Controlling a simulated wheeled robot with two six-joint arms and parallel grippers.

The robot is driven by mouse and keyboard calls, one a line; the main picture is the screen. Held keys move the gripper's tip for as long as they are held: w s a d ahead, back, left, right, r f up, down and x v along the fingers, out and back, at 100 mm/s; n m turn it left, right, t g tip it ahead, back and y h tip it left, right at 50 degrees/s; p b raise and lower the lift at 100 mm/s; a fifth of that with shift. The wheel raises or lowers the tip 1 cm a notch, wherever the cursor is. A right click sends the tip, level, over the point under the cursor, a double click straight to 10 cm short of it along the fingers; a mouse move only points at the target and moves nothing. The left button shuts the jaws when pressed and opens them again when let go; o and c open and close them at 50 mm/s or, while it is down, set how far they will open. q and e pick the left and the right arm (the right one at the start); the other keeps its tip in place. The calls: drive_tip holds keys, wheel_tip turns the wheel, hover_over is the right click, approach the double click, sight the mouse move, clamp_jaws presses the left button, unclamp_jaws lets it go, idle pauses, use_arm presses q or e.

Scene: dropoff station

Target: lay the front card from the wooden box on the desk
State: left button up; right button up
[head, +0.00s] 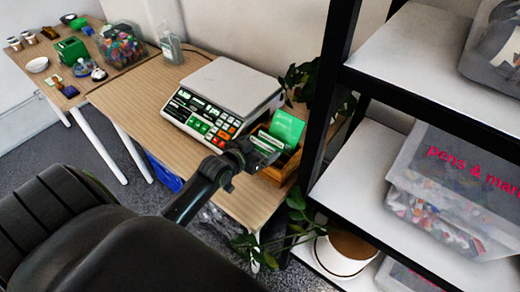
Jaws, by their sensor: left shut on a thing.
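The wooden box (292,166) stands at the right end of the desk, partly hidden by my left gripper and the black shelf post. A green card (287,126) rises upright above the other cards in the box. My left gripper (264,147) is over the front of the box and shut on a card at its front. Most of that card is hidden by the gripper, and I cannot tell whether it is still inside the box. The wooden desk (140,92) has bare room left of the scale. My right gripper is not in view.
A scale (222,90) with coloured keys stands close left of the box. A black-framed shelf (398,130) with clear bins is at the right, close to the box. A plant (296,202) hangs below. A clear bottle (171,48) stands at the back.

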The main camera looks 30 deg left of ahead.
use_arm(q)
wheel_tip(320, 180, up, 10)
drive_tip(key=shift+p, duration=0.4)
